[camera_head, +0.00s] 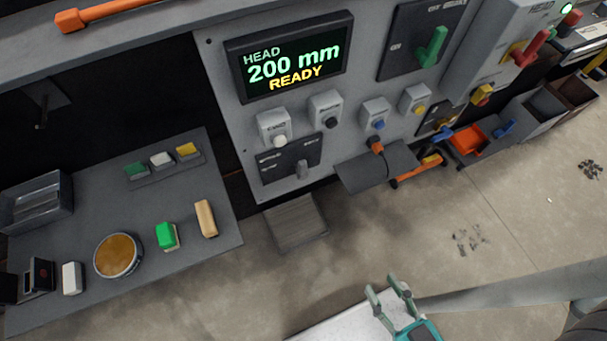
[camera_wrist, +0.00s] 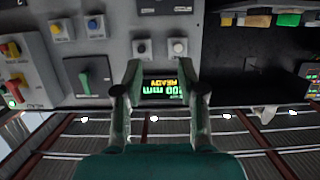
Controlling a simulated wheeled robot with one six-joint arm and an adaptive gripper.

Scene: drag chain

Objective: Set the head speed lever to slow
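A dark plate (camera_head: 275,170) with a small grey lever (camera_head: 303,170) sits low on the grey control panel, under two push buttons; its labels are too small to read. It may be the head speed lever, but I cannot tell its setting. A green lever (camera_head: 432,47) on another dark plate is at the upper right; it also shows in the wrist view (camera_wrist: 85,83). A box marked HEAD carries a red lever (camera_head: 530,50). My gripper (camera_head: 388,290) is open and empty, well apart from the panel. In the wrist view my gripper (camera_wrist: 161,68) has its fingers spread before the upside-down display.
The display (camera_head: 292,58) reads HEAD 200 mm READY. White (camera_head: 278,140), black (camera_head: 331,122), blue (camera_head: 379,124) and yellow (camera_head: 419,107) buttons sit nearby. A dark shelf (camera_head: 375,168) juts out below the panel. A side table (camera_head: 190,255) with small items stands left. Open floor lies before the panel.

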